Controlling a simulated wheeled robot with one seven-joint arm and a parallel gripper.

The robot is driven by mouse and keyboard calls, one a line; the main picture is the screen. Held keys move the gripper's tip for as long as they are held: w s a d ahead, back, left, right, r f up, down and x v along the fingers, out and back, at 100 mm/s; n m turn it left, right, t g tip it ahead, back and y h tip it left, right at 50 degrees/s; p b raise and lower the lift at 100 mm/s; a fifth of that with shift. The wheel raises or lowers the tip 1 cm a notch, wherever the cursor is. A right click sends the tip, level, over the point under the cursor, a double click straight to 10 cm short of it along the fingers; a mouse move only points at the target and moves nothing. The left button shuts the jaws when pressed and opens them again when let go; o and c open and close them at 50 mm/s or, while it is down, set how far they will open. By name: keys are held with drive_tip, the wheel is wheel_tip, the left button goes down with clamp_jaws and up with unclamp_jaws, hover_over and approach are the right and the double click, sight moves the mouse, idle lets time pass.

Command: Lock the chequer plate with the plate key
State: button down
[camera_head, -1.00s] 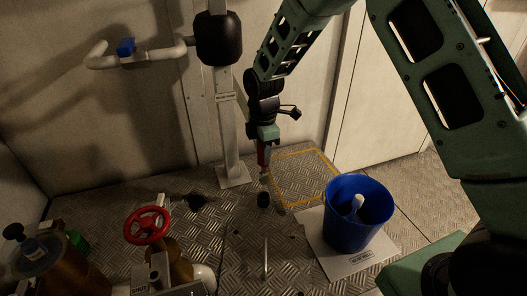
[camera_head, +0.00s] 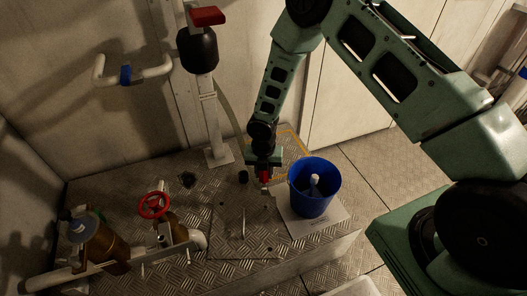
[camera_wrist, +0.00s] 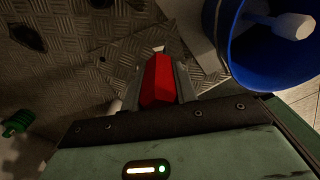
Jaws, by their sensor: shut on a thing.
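The plate key (camera_head: 265,178) shows as a red handle below my gripper (camera_head: 264,172). In the wrist view the red key handle (camera_wrist: 158,80) lies between the two grey fingers of my gripper (camera_wrist: 160,88), which are shut on it. The key's working end is mostly hidden. The chequer plate (camera_head: 226,240) is the seamed patterned panel in the floor, with a thin upright metal rod (camera_head: 243,222) on it. My gripper is over the plate's far right part, left of the blue bucket. Whether the key touches the plate I cannot tell.
The blue bucket (camera_head: 313,207), with a white-headed thing inside, stands on a pale mat (camera_head: 335,222) close right of my gripper. A red valve wheel (camera_head: 153,205) and pipes are at left; a post (camera_head: 212,130) stands behind.

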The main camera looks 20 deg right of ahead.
drive_tip(key=shift+n, duration=0.5)
drive_tip(key=f+b, duration=0.1)
drive_tip(key=s+f+b, duration=0.1)
drive_tip(key=s+f, duration=0.1)
drive_tip(key=f, duration=0.1)
drive_tip(key=shift+b, duration=0.4)
drive_tip(key=shift+a+p, duration=0.1)
drive_tip(key=shift+p, duration=0.4)
idle(0.6)
drive_tip(key=shift+f+b, duration=0.75)
drive_tip(key=shift+f, duration=0.4)
drive_tip(key=m+p, duration=0.1)
drive_tip(key=m, duration=1.6)
drive_tip(key=shift+w+p, duration=0.1)
drive_tip(key=shift+p, duration=0.2)
